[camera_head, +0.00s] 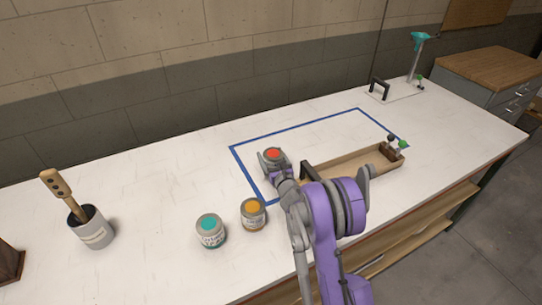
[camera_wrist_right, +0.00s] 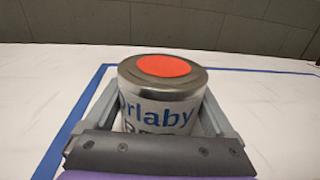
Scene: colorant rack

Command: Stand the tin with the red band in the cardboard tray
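A metal tin with a red disc on its lid (camera_head: 272,154) stands upright at the left of the blue-taped area. In the right wrist view the tin (camera_wrist_right: 160,95) shows blue lettering; its lower part, where a band could be, is hidden by my gripper. My right gripper (camera_head: 274,168) has its fingers along both sides of the tin, apparently touching it. I cannot tell whether the tin touches the table. A long, shallow tan tray (camera_head: 352,164), likely the cardboard tray, lies right of the tin, partly hidden by my arm. My left gripper is not in view.
A teal-lidded tin (camera_head: 210,231) and an orange-lidded tin (camera_head: 253,214) stand left of my right arm. A pot (camera_head: 93,228) holds a wooden paddle. Small knobbed items (camera_head: 395,147) sit at the tray's right end.

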